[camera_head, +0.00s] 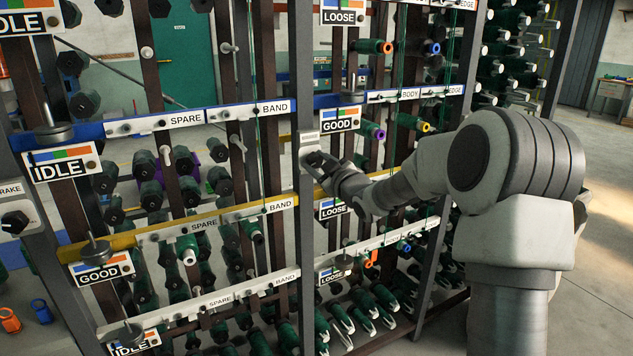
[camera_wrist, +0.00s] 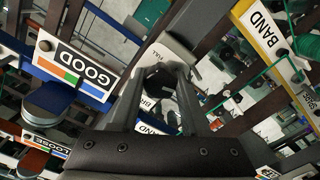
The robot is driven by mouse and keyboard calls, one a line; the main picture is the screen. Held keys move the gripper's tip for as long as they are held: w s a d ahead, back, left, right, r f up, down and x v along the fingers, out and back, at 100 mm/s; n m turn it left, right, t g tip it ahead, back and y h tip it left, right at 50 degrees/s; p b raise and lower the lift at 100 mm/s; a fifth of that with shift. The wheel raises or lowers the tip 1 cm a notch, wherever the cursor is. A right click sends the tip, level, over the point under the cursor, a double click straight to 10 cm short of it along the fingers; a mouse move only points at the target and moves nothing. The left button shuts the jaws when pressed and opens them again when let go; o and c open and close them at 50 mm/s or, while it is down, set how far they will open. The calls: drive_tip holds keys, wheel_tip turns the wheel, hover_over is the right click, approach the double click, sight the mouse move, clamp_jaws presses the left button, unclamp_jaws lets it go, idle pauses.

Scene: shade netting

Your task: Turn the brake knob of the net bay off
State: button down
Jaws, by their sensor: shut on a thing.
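A pale brake plate (camera_head: 309,140) is fixed to the grey upright in the middle of the rack. My gripper (camera_head: 316,160) reaches it from the right and is shut on the dark knob at this plate. In the wrist view the plate (camera_wrist: 182,62) reads "FULL" at one edge, and a partly hidden label lies beyond my fingers.
Another brake plate with a black knob (camera_head: 15,221) sits at the far left. A "GOOD" sign (camera_head: 340,119) hangs close by my gripper, with a "LOOSE" sign (camera_head: 331,208) below. Spools and rails crowd the rack. Open floor (camera_head: 600,270) lies at the right.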

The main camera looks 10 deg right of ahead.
drive_tip(key=n+b, duration=0.1)
drive_tip(key=b, duration=0.1)
drive_tip(key=n+b, duration=0.2)
drive_tip(key=shift+f, duration=0.25)
drive_tip(key=shift+r+n+b, duration=0.2)
drive_tip(key=shift+n+b, duration=0.9)
drive_tip(key=shift+n, duration=0.2)
drive_tip(key=shift+c, duration=1.9)
unclamp_jaws()
drive_tip(key=shift+s+d, duration=0.1)
drive_tip(key=p+v, duration=0.1)
drive_tip(key=v, duration=1.6)
